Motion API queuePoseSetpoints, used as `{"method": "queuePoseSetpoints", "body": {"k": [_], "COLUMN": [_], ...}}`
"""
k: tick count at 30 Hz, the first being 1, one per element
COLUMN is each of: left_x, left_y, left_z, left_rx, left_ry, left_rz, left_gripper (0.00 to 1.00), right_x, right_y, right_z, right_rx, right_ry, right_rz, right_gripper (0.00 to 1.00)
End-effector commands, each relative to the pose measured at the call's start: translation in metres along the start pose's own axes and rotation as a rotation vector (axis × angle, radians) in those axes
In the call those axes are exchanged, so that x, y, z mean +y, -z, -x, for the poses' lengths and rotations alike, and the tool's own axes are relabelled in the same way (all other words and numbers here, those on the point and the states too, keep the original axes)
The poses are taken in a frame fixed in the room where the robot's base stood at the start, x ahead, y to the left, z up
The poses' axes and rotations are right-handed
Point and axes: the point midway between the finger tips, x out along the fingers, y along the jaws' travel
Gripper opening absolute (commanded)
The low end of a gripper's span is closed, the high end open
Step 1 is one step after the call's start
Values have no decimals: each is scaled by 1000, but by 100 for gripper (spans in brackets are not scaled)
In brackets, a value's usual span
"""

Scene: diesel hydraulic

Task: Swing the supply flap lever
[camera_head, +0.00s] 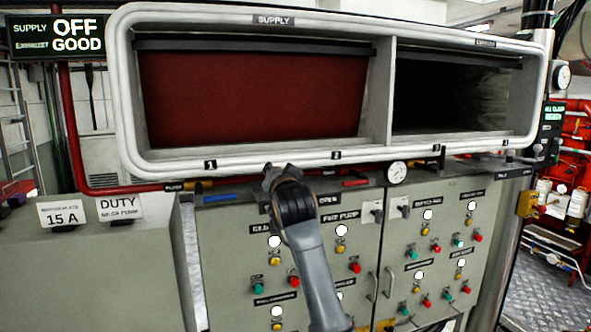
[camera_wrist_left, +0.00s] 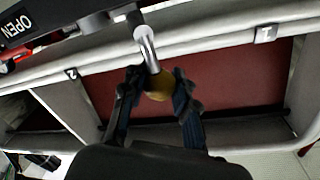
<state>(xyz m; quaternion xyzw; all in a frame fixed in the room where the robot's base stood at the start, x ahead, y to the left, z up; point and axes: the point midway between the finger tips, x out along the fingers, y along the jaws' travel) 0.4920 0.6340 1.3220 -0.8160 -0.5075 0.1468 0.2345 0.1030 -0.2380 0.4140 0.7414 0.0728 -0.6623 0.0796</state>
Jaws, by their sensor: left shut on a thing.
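The supply flap (camera_head: 250,98) is a dark red panel filling the left opening under the "SUPPLY" label; it also shows behind the gripper in the left wrist view (camera_wrist_left: 235,75). The lever shows in the left wrist view as a bright metal rod (camera_wrist_left: 147,48) ending in a brass-coloured knob (camera_wrist_left: 158,90). My left gripper (camera_wrist_left: 158,82) is shut on the knob, with a finger on each side. In the head view my left gripper (camera_head: 279,172) is at the lower frame edge between labels 1 and 2, and it hides the lever. My right gripper is not in view.
The exhaust opening (camera_head: 450,95) at right is dark. The display (camera_head: 60,37) reads supply OFF, exhaust GOOD. Below the frame are a blue handle (camera_head: 222,197), a red handle (camera_head: 355,183), a gauge (camera_head: 396,172) and cabinet doors with several buttons. An "OPEN" plate (camera_wrist_left: 20,25) is near the rod.

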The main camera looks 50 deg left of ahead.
Motion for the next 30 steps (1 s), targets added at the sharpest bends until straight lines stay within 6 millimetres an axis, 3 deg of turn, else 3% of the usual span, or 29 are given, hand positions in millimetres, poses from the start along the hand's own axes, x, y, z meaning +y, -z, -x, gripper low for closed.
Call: {"method": "queuePoseSetpoints", "body": {"k": [1,9,25,26,28,30], "left_x": [-9,-23,-26,-26,-25,-25], "left_y": [-6,-14,-16,-16,-15,-15], "left_z": [-2,-8,-10,-10,-9,-9], "left_rx": [-10,-9,-7,-7,-6,-5], "left_ry": [10,11,12,12,11,10], "left_rz": [1,2,4,4,4,3], "left_gripper": [0,0,0,32,47,51], "right_x": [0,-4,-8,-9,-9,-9], "right_y": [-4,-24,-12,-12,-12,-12], "right_z": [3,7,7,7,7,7], "right_rx": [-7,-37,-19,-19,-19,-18], "right_ry": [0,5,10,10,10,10], "right_rz": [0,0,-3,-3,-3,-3], "right_gripper": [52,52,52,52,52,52]}}
